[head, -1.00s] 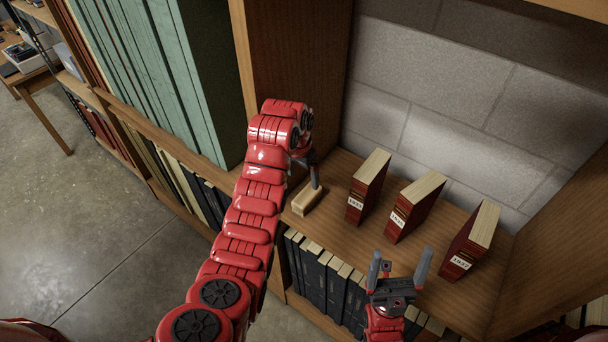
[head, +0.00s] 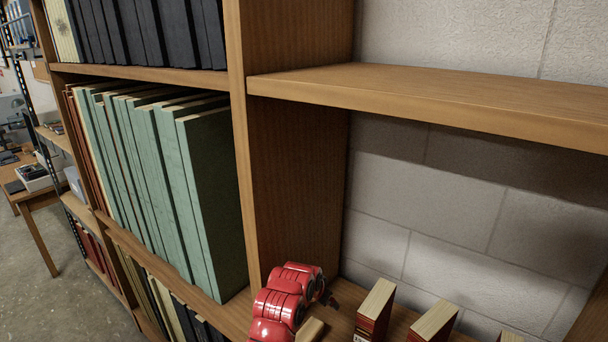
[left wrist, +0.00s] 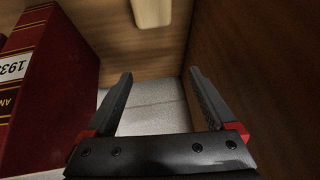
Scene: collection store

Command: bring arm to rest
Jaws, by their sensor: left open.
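My left arm (head: 290,300) shows red at the bottom of the head view, reaching into the shelf bay beside the wooden upright. Only a small dark part of my left gripper (head: 334,297) shows there. In the left wrist view the left gripper (left wrist: 163,100) is open, with nothing between its fingers. A pale wooden block (head: 311,330) lies on the shelf below the arm; a blurred pale block (left wrist: 152,12) shows at the top of the wrist view. My right gripper is not in view.
Red books with pale page edges (head: 375,312) stand right of the arm; one (left wrist: 45,85) is close left in the wrist view. The wooden upright (head: 295,190) is close on the other side. A shelf board (head: 430,95) runs above. Green volumes (head: 210,190) fill the left bay.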

